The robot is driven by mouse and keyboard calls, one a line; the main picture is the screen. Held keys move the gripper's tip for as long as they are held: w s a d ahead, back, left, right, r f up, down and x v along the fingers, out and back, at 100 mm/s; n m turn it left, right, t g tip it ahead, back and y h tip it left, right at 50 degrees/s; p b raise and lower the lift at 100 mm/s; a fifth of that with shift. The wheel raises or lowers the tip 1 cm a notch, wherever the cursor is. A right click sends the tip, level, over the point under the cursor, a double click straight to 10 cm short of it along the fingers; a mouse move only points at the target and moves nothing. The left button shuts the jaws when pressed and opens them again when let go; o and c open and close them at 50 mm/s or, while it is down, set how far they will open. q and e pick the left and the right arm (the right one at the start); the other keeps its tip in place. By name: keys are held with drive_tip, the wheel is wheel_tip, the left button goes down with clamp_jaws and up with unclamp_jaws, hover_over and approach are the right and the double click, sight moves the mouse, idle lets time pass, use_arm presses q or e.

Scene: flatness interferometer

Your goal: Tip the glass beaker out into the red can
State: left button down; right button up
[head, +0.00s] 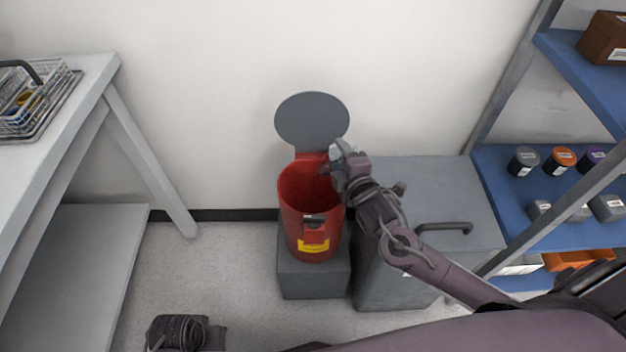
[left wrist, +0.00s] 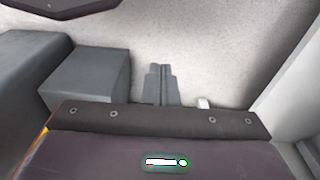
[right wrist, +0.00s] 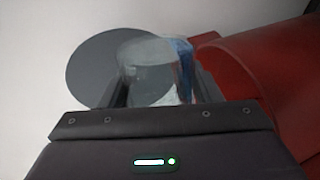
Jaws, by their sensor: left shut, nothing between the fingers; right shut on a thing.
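The red can (head: 312,235) stands open on a grey block, its round grey lid (head: 311,119) raised against the wall. My right gripper (head: 335,165) is at the can's right rim, near the opening. In the right wrist view it is shut on the clear glass beaker (right wrist: 147,60), with the red can (right wrist: 275,75) close on the right. A blue patch shows at the beaker's right side. In the head view the beaker is mostly hidden by the gripper; I cannot tell its exact tilt or contents. My left gripper (left wrist: 161,85) is shut and empty, low above the floor.
A grey cabinet (head: 450,190) with a handle stands right of the can. A blue shelf rack (head: 500,165) with several small jars is at the far right. A white table (head: 70,85) with a wire basket (head: 40,105) stands at left. The floor between table and can is clear.

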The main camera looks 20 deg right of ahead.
use_arm(q)
drive_tip(key=shift+w+f, duration=0.1)
drive_tip(key=shift+f, duration=0.3)
use_arm(e)
drive_tip(key=shift+a+f, duration=0.1)
